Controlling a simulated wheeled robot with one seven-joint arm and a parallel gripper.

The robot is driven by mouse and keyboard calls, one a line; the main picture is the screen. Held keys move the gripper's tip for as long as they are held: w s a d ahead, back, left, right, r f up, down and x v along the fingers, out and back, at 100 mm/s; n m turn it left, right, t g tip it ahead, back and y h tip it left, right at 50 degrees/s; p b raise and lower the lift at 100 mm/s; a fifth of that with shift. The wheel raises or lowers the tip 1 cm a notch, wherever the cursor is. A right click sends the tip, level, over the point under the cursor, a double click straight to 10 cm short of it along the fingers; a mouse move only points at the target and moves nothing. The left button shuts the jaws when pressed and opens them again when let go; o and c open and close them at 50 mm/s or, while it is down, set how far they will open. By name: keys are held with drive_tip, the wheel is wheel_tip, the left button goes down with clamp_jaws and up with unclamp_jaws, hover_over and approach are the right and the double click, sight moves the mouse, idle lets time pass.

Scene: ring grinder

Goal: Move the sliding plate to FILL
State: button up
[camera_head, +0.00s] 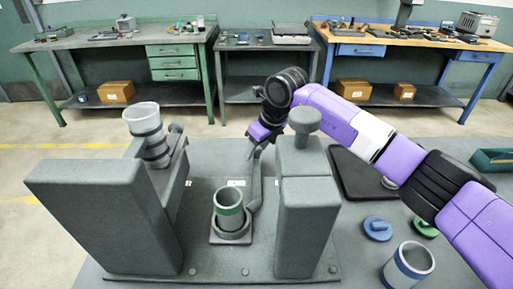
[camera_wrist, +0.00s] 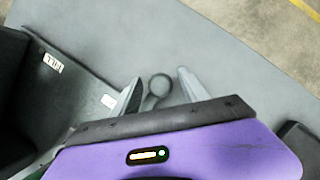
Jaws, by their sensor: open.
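The sliding plate (camera_head: 232,239) appears to be the grey ring-shaped base around a green-banded cup, low in the middle of the grinder. A grey handle arm (camera_head: 256,182) runs back from it beside the right column. Gaps show on both sides; contact is not visible. The FILL label (camera_wrist: 53,63) is at the left on the grinder base, and a second label (camera_wrist: 108,102) is nearer the fingers, unreadable.
A grey slab (camera_head: 100,215) and a tilted hopper cup (camera_head: 145,125) stand left. The right column (camera_head: 305,205), topped by a knob (camera_head: 304,120), stands close to my arm. Workbenches stand behind.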

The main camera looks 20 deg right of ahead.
clamp_jaws()
idle(1.4)
